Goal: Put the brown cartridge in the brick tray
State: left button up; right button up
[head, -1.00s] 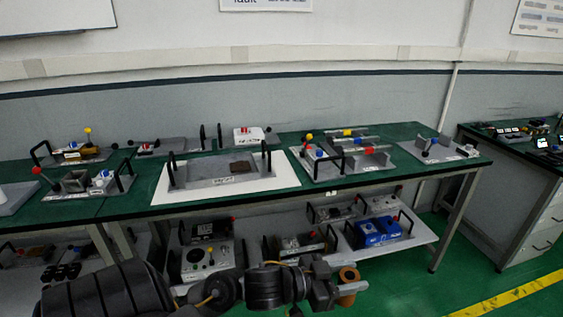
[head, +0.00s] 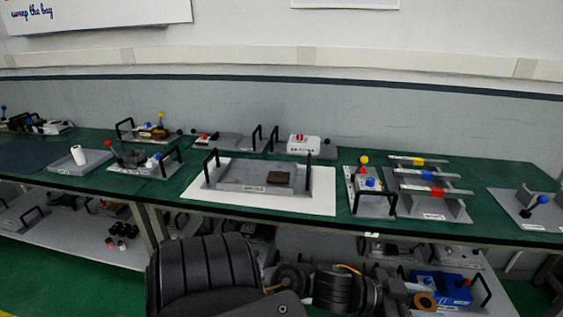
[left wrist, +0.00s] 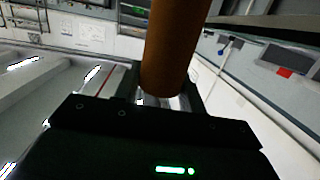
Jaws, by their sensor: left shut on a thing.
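My left gripper (head: 412,299) is at the bottom right of centre in the head view, shut on the brown cartridge (head: 426,302). The cartridge shows there as a small orange-brown round end. In the left wrist view the cartridge (left wrist: 174,42) is a long brown cylinder standing out from between the fingers. The grey brick tray (head: 232,187) has two black handles and lies on a white sheet on the green bench. A dark brown brick (head: 279,178) lies in its right part. The gripper is in front of the bench, to the right of the tray. My right gripper is not in view.
To the right of the tray stand a panel with yellow and blue knobs (head: 370,190) and a rack with coloured bars (head: 428,188). A white box with a red button (head: 303,144) is behind. A grey tray with a white cylinder (head: 78,157) is at left. A lower shelf holds a blue unit (head: 440,286).

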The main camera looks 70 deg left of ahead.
aim_at(252, 177)
jog(key=u, duration=0.7)
jog(key=i, duration=0.75)
jog(key=u, duration=0.85)
